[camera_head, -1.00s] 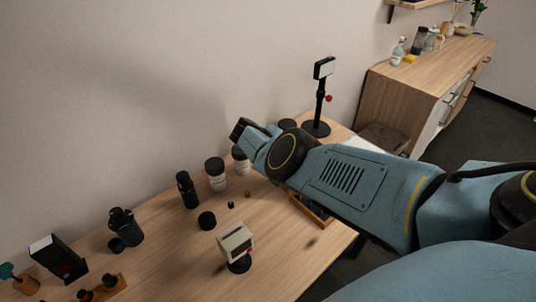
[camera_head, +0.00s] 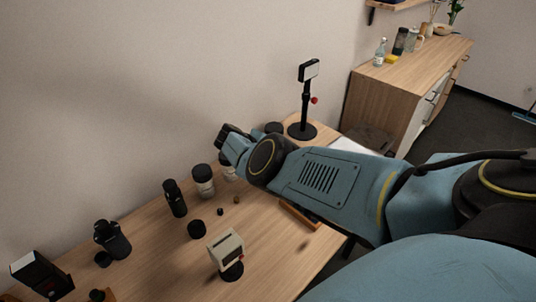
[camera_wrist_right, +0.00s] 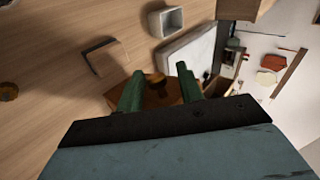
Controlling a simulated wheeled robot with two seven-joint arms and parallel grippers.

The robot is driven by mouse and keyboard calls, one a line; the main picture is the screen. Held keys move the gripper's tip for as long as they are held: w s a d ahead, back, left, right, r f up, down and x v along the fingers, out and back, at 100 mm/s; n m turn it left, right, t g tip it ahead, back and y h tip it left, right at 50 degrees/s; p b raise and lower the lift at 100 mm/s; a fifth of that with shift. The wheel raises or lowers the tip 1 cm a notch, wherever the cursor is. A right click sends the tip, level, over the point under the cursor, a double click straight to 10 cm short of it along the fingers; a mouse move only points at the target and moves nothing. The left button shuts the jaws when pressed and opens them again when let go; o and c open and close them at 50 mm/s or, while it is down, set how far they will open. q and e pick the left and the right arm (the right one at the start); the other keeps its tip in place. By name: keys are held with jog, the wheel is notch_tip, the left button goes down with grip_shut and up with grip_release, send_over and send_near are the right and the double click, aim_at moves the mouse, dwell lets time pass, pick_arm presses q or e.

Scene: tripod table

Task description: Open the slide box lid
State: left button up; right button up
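My right arm (camera_head: 330,180) comes in from the right in the head view and hides part of the table. In the right wrist view my right gripper (camera_wrist_right: 158,78) has its two green fingers apart. A brown wooden object with a knob-like part (camera_wrist_right: 158,88) shows between and beyond the fingers; I cannot tell whether they touch it. In the head view an orange-brown wooden edge (camera_head: 299,217) shows just below my arm, mostly hidden. I cannot tell which object is the slide box, nor the state of its lid. My left gripper is not in view.
The wooden table (camera_head: 160,255) holds dark bottles (camera_head: 174,198), a black-lidded jar (camera_head: 203,181), a small beige device (camera_head: 226,250) and a tall black stand (camera_head: 307,100). A white pad (camera_wrist_right: 190,55) and a grey open box (camera_wrist_right: 167,20) lie beyond the right gripper.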

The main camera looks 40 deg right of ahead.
jog(key=shift+r, duration=0.1)
jog(key=shift+a+r+p, duration=0.45)
jog(key=shift+p, duration=0.1)
jog(key=p+v, duration=0.4)
jog(key=v, duration=0.8)
jog(key=shift+p, duration=0.3)
jog(key=shift+a, duration=0.1)
